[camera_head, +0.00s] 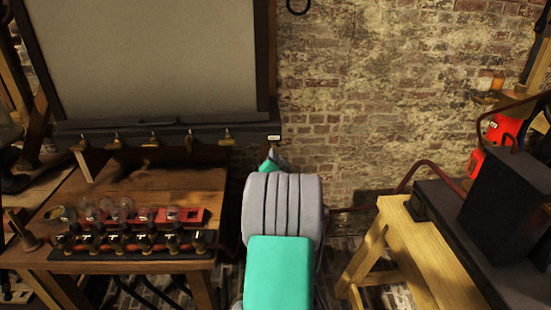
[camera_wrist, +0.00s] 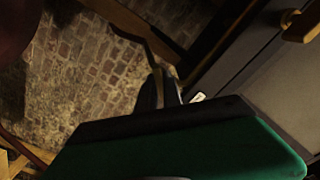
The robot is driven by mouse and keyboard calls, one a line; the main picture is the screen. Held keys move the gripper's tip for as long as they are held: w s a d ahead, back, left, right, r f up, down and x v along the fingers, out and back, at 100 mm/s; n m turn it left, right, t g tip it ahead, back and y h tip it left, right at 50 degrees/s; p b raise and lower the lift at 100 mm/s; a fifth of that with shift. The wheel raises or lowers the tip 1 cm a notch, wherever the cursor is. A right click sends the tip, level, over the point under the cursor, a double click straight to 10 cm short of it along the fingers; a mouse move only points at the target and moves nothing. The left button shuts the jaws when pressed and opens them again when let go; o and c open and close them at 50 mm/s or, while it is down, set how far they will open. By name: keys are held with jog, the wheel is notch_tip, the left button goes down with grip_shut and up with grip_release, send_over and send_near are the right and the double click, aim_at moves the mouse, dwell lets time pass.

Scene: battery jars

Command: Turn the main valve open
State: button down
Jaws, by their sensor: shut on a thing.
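My gripper (camera_head: 272,156) is below the right end of the dark rail, beside a small white label (camera_head: 273,137). In the wrist view my gripper (camera_wrist: 160,88) has its dark fingers close together beside the same label (camera_wrist: 197,97). It is shut on a thin part, which I take to be the main valve's handle. The fingers and my green wrist hide most of that part, so its turn angle cannot be told.
A wooden table (camera_head: 190,185) at left bears glass jars in a red rack (camera_head: 190,215) and a row of black, brass-topped fittings (camera_head: 125,240). A wooden bench (camera_head: 425,250) with dark equipment stands at right. A red pipe (camera_head: 430,165) runs before the brick wall.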

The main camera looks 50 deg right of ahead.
jog(key=n+b, duration=0.2)
jog(key=b, duration=0.2)
jog(key=n+b, duration=0.3)
jog(key=b, duration=0.2)
jog(key=n+b, duration=0.3)
jog(key=b, duration=0.1)
jog(key=shift+f+b, duration=0.3)
jog(key=shift+b, duration=0.1)
jog(key=shift+r+n, duration=0.1)
jog(key=shift+n, duration=0.2)
jog(key=c, duration=1.5)
grip_release()
jog(key=shift+s+r, duration=0.1)
jog(key=shift+r, duration=0.05)
jog(key=v, duration=0.8)
jog(key=shift+b, duration=0.35)
